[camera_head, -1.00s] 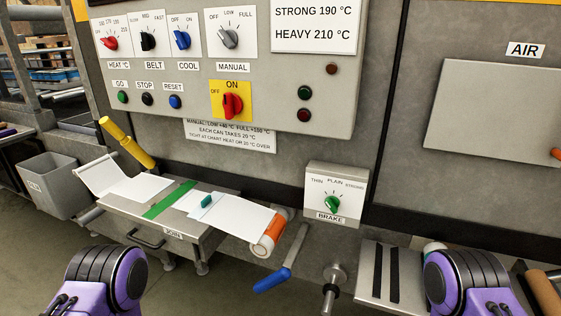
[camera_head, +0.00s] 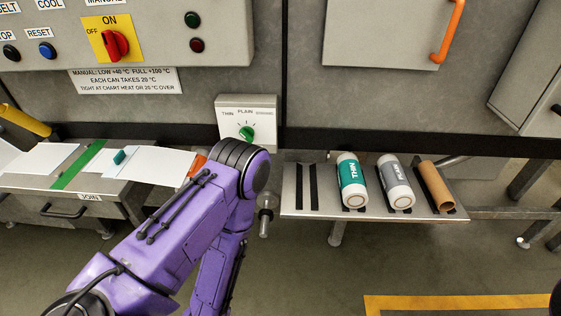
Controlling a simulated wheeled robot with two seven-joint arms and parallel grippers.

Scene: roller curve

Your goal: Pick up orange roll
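The orange roll (camera_head: 196,166) shows only as a small orange piece at the right end of the white web on the join table (camera_head: 25,183). The rest of it is hidden behind my purple arm (camera_head: 200,215), which rises from the lower left across the middle of the view. Neither gripper shows in the view, so I cannot see their fingers or what they hold.
A grey shelf (camera_head: 288,203) holds a green THIN roll (camera_head: 351,178), a grey PLAIN roll (camera_head: 395,180) and a brown cardboard core (camera_head: 435,188). Its left part is bare, with two black strips. The brake box (camera_head: 262,112) is on the machine wall above.

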